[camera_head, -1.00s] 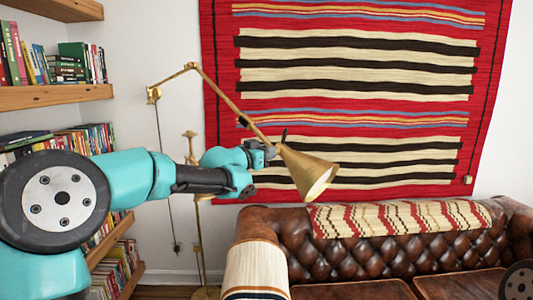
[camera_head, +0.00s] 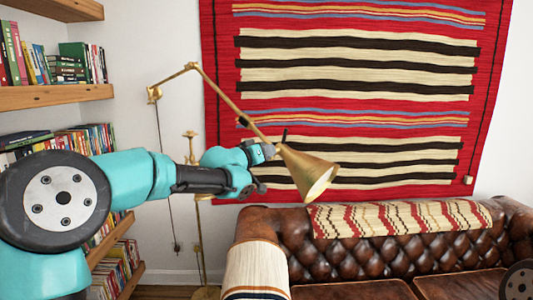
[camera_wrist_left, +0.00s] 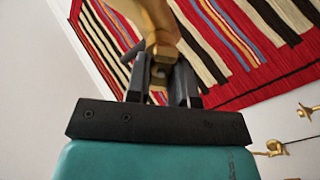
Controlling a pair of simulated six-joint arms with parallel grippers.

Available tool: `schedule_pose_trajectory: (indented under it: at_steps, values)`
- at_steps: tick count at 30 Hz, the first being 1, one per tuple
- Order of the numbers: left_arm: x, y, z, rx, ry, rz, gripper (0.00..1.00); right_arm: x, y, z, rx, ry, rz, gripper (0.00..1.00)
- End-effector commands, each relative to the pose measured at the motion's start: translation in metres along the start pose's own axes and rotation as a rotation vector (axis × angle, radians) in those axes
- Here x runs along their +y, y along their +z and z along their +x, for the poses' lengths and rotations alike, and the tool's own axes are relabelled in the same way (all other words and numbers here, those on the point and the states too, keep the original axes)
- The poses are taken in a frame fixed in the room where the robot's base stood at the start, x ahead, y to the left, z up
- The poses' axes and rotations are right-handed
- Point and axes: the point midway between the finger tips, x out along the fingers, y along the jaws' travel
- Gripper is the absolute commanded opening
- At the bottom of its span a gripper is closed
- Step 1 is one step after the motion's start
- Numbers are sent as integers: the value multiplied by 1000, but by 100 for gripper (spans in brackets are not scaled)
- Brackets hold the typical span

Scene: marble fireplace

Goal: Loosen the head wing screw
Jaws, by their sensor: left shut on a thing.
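A brass swing-arm lamp is mounted on the wall at the left, and its cone-shaped head (camera_head: 308,170) hangs at the end of a long slanting brass arm (camera_head: 220,92). My left gripper (camera_head: 266,150) is at the joint just behind the lamp head. In the left wrist view, the fingers of my left gripper (camera_wrist_left: 162,82) are closed around a small brass piece (camera_wrist_left: 160,74) under the lamp head (camera_wrist_left: 150,22). The fingers hide most of that piece, so its wings are not clear. My right gripper is not in view.
A brown leather sofa (camera_head: 380,248) with a striped throw stands below right. A red striped rug (camera_head: 350,60) hangs on the wall behind the lamp. Bookshelves (camera_head: 50,97) stand at the left. A brass floor stand (camera_head: 196,240) rises behind my left arm.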

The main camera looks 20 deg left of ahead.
Motion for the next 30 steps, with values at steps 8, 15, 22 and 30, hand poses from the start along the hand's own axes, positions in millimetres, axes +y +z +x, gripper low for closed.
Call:
schedule_pose_trajectory:
  at_steps: [8,15,22,30]
  values:
    - [-1,0,0,1,1,-263,0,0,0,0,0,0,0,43]
    - [-2,0,0,1,1,-491,0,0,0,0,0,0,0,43]
    - [-3,1,0,1,1,-710,0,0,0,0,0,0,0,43]
    - [-4,2,0,1,1,-937,0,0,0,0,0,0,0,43]
